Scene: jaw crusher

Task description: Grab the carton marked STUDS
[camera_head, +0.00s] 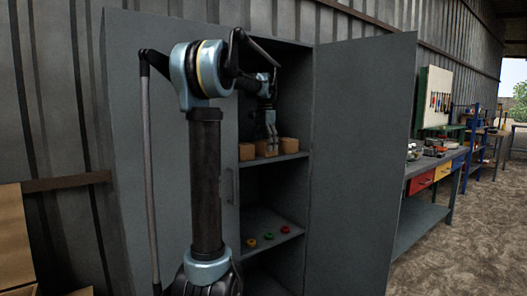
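Several small brown cartons stand in a row on the upper shelf (281,157) of the open grey cabinet: a left carton (246,152), a middle carton (263,150) and a right carton (289,145). No lettering can be read at this size, so I cannot tell which one is marked STUDS. My gripper (270,146) reaches into the cabinet and points down at the middle carton, partly covering it. Its fingers are small and dark, and I cannot tell whether they touch or hold the carton.
The cabinet's right door (362,160) stands wide open. A lower shelf (262,226) holds a yellow, a green and a red ring-like item. A workbench (428,168) with coloured drawers stands at the right. Larger boxes (12,235) are at the left edge. Bare floor lies at the lower right.

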